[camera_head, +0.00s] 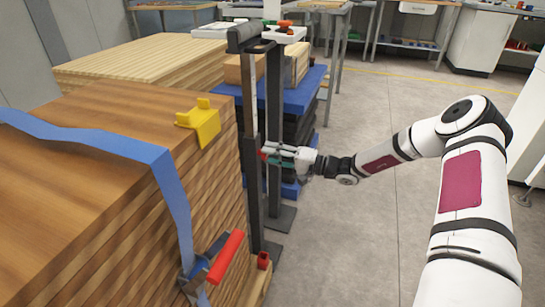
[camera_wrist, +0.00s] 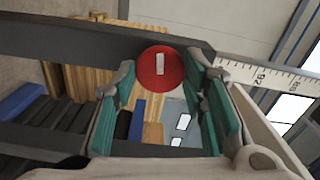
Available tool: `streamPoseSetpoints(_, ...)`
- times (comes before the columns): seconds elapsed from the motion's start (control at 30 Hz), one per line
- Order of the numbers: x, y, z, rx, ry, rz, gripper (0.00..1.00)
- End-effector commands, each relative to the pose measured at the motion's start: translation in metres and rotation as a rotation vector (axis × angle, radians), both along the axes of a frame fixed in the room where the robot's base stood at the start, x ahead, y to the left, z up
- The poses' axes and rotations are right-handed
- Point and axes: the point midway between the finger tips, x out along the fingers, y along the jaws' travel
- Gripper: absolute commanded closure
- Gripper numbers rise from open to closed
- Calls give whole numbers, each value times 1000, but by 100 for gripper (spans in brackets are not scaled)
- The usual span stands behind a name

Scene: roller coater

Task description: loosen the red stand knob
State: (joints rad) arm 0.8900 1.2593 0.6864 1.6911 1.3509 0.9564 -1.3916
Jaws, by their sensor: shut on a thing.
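The red stand knob (camera_wrist: 160,68) is a round red disc with a white bar mark, upright in the wrist view. It sits on the dark upright post of the stand (camera_head: 250,120); in the head view only a sliver of red (camera_head: 264,155) shows, the rest hidden by my fingers. My gripper (camera_head: 276,153) reaches the post from the right, part way up it. In the wrist view its green-padded fingers lie on the left and right sides of the knob, and it is shut on the knob.
A stack of wooden boards (camera_head: 110,180) with a blue strap (camera_head: 105,140), yellow corner piece (camera_head: 203,122) and red-handled buckle (camera_head: 226,257) stands close left of the stand. A white ruler (camera_wrist: 265,78) runs beside the post. Open floor (camera_head: 345,235) lies to the right.

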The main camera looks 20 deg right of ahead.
Motion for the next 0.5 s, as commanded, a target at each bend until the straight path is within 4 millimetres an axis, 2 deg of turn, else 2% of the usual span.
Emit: streamPoseSetpoints(0.5, 1, 0, 1, -20, -30, -1, 89)
